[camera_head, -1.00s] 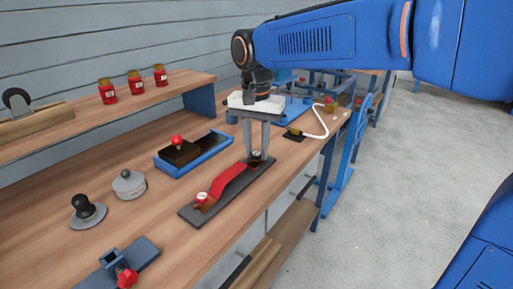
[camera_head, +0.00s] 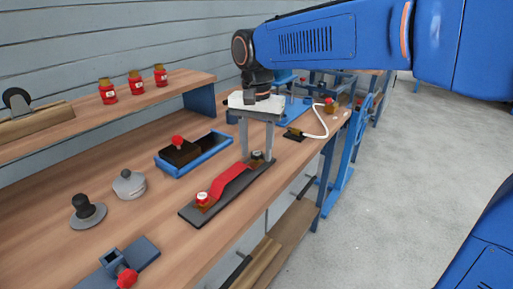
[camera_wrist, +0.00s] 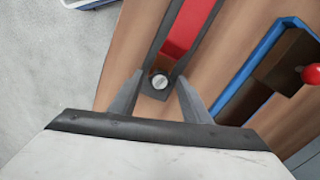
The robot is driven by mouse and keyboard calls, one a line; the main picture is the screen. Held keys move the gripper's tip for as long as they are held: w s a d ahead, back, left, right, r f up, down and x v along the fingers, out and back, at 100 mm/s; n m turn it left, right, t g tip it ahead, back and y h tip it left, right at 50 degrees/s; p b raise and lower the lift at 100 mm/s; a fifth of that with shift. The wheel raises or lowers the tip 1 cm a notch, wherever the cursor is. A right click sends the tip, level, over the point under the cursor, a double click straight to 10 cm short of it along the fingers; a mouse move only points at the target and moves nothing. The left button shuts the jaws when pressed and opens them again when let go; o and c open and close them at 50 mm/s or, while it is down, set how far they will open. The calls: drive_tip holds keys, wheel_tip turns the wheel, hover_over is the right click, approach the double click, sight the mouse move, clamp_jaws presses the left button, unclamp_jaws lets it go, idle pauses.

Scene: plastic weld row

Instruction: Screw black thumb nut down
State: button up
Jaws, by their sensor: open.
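A long black base plate (camera_head: 215,208) lies near the bench's front edge with a red strip (camera_head: 232,178) along it. At its far end a small dark fitting (camera_head: 257,155) stands between my fingers. In the wrist view a round, slotted, silver-grey top (camera_wrist: 160,82) shows on the dark end of the plate; I cannot tell if this is the black thumb nut. My gripper (camera_head: 256,159) points down and is open, with one finger on each side of the fitting. In the wrist view the fingertips (camera_wrist: 159,78) stand apart from the round top.
A white-topped knob (camera_head: 202,197) sits on the plate's near end. A blue tray (camera_head: 205,158) holding a dark block with a red knob lies behind the plate. Red jars line the shelf.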

drive_tip(key=n, duration=1.3)
drive_tip(key=shift+d+n, duration=0.1)
drive_tip(key=shift+n, duration=0.3)
drive_tip(key=n, duration=0.4)
drive_tip(key=c, duration=1)
